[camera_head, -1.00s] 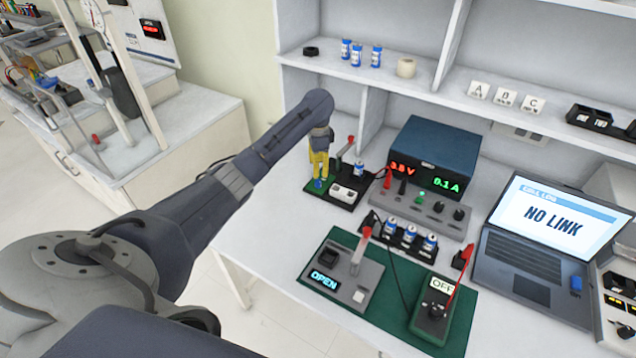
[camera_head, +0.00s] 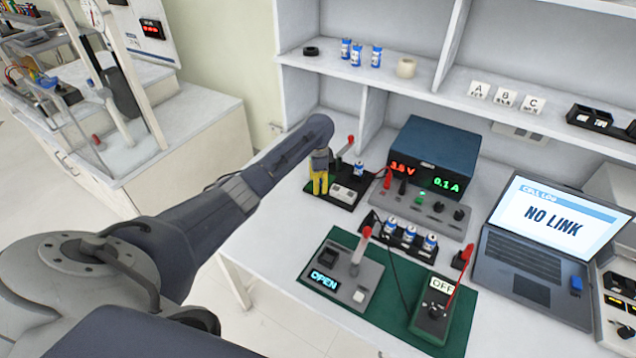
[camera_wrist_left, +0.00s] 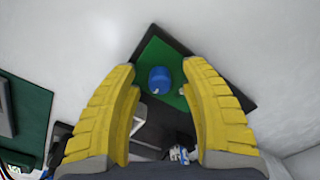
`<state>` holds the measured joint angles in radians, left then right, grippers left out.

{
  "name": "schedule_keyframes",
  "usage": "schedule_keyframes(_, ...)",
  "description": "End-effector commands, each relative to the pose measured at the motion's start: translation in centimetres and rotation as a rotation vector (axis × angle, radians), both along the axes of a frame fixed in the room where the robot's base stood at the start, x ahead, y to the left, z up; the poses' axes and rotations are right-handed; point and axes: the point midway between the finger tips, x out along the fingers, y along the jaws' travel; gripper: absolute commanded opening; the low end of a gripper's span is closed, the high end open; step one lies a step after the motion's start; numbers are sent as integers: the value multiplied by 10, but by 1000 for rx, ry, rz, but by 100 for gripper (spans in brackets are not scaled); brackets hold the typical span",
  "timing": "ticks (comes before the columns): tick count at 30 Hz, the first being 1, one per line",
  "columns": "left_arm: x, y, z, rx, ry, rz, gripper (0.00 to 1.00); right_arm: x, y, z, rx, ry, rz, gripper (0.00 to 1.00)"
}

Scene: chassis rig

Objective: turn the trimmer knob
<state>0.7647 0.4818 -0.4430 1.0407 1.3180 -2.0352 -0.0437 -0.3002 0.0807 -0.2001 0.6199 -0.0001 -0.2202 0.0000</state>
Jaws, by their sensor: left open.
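The trimmer knob (camera_wrist_left: 159,80) is a small blue round knob on a green board (camera_wrist_left: 156,54) set in a dark base, in the left wrist view. My left gripper (camera_head: 318,190), with yellow fingers, is open and points down over this board at the back left of the bench. In the left wrist view, the knob shows between the two spread yellow fingertips, with a gap on each side. In the head view the fingers hide the knob. My right gripper is not in view.
Beside the knob's board stand a red-handled lever (camera_head: 349,146) and a white block (camera_head: 343,193). The blue power supply (camera_head: 434,150) is to the right. A green mat (camera_head: 459,318) with a meter (camera_head: 432,315) lies in front. The bench's left front is clear.

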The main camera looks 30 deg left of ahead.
Motion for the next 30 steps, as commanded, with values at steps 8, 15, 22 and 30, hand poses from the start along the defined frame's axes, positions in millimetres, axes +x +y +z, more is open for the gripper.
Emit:
schedule_keyframes(8,0,0,0,0,0,0,21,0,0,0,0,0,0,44)
schedule_keyframes(15,0,0,0,0,0,0,0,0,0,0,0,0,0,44)
schedule_keyframes(22,0,0,0,1,1,-11,0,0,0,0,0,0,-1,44)
schedule_keyframes(30,0,0,0,0,1,-55,0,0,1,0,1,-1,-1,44)
